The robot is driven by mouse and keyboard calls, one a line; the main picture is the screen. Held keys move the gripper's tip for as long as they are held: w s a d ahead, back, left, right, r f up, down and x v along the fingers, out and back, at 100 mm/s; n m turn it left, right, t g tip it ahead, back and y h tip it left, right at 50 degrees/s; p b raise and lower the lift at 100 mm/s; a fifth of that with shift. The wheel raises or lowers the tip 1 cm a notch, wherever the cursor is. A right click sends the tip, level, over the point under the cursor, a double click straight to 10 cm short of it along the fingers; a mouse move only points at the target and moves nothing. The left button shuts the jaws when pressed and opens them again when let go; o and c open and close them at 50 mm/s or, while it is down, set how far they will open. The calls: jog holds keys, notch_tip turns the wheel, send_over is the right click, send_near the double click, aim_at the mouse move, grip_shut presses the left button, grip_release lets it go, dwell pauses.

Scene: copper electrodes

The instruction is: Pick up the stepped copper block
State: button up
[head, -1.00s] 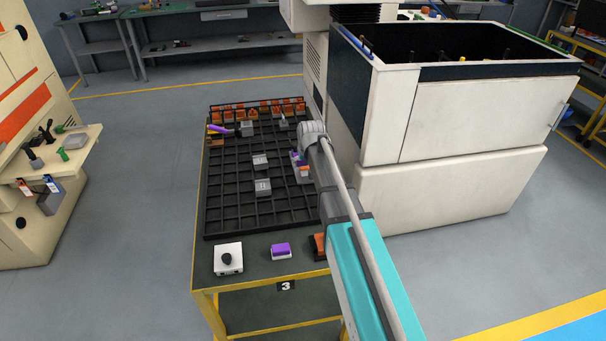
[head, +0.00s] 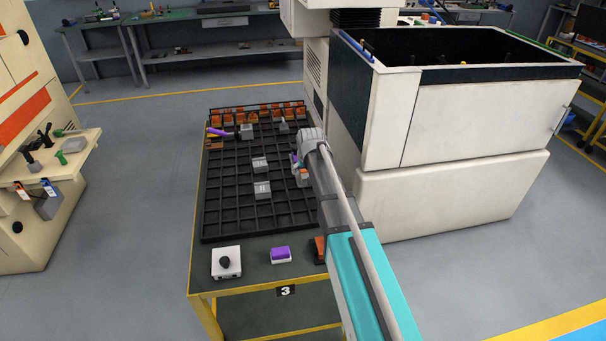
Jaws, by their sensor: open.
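Several copper-orange blocks (head: 266,113) stand in a row along the far edge of the black grid tray (head: 222,228). Another copper-orange piece (head: 320,246) lies at the table's front right, partly hidden by my arm. They are too small to tell which one is stepped. My gripper (head: 301,179) is low over the right side of the tray, well nearer than the far row. It is small and partly hidden by my wrist, with purple and orange bits showing beside it. It is open; no block is visibly held.
Grey blocks (head: 262,190) stand in the middle of the tray. A white box with a black knob (head: 226,263) and a purple-topped block (head: 280,254) sit on the front of the table. A large white machine (head: 450,120) stands close on the right. The tray's left front is clear.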

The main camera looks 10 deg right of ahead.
aim_at(305, 169)
jog(key=shift+c, duration=0.2)
grip_shut()
jog(key=shift+r, duration=0.15)
notch_tip(305, 169, up, 10)
jog(key=p, duration=1)
dwell(0.8)
